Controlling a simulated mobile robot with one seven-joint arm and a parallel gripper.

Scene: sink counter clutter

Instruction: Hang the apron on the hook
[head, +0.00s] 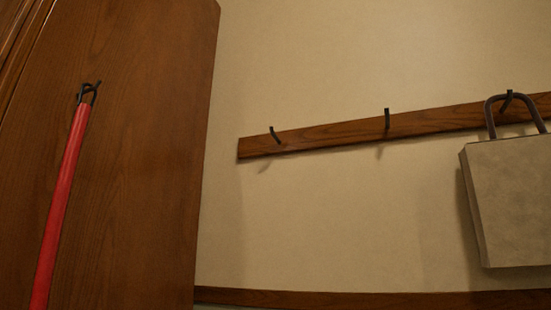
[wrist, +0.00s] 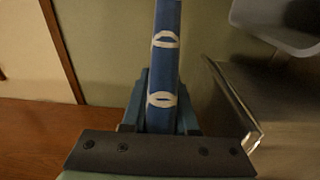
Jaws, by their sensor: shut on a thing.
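In the wrist view my gripper (wrist: 164,78) is shut on a blue cloth-like thing with white oval markings, which I take to be the apron (wrist: 166,60). It shows as a narrow strip running from between the fingers to the top edge; the rest of it is out of view. In the head view a wooden rail on the wall (head: 335,131) carries a left hook (head: 275,135) and a middle hook (head: 387,119), both bare. A right hook (head: 508,98) holds a bag. My gripper and the apron do not show in the head view.
The beige bag (head: 510,200) hangs by its dark handle at the right. A long red thing (head: 62,205) hangs from a dark hook on the wooden panel (head: 150,150) at left. A grey chair-like thing (wrist: 285,25) and a dark box-like thing (wrist: 235,100) stand right in the wrist view.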

